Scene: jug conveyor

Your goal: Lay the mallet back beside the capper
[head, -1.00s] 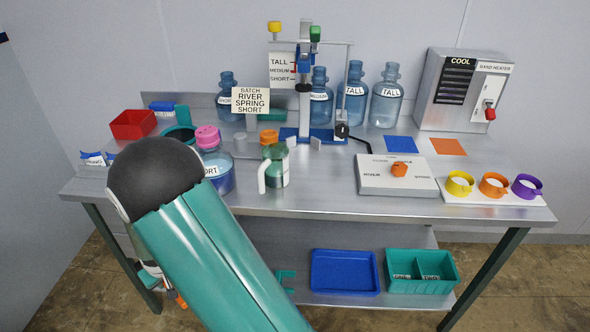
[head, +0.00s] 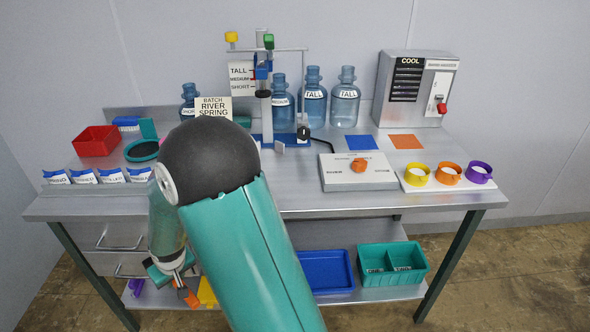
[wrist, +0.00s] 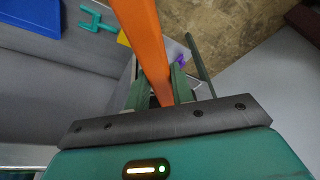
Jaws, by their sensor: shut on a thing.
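My gripper (head: 180,280) hangs low in front of the bench's left half, below the tabletop. It is shut on an orange bar (head: 188,296), which appears to be the mallet's handle. In the wrist view the orange handle (wrist: 143,40) rises from between the green fingers (wrist: 160,88) of my gripper. The mallet's head cannot be made out. The capper (head: 263,95), an upright column on a blue base, stands at the back middle of the bench. My arm hides the tabletop in front and to the left of it.
A switch box (head: 358,172) sits right of the capper. Bottles (head: 313,100) stand behind. A red bin (head: 96,141) and several labelled packets (head: 83,176) lie at left. The lower shelf holds a blue tray (head: 327,270) and a teal divided bin (head: 392,265).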

